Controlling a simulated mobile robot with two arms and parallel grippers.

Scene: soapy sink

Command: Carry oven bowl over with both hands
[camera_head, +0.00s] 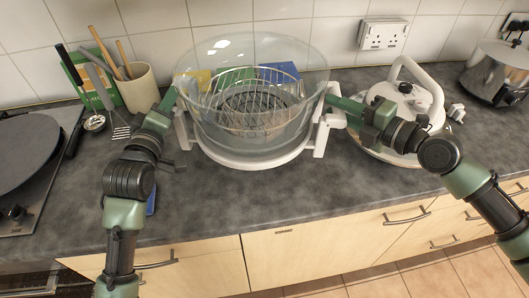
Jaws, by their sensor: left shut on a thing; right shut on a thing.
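The oven bowl (250,138) is a large clear glass bowl in a white ring-shaped holder with a white handle at each side. A round wire rack shows inside it. My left gripper (174,102) is shut on the bowl's holder at the left handle. My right gripper (334,108) is shut on it at the right handle. The bowl looks level over the middle of the counter. I cannot tell whether its base touches the counter. The fingertips are partly hidden by the handles.
A white lid with a tall handle (402,70) lies on the grey counter (240,195) at the right, close to my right arm. A utensil pot (139,90) stands at the back left, and a hob with a dark pan (25,150) is at far left.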

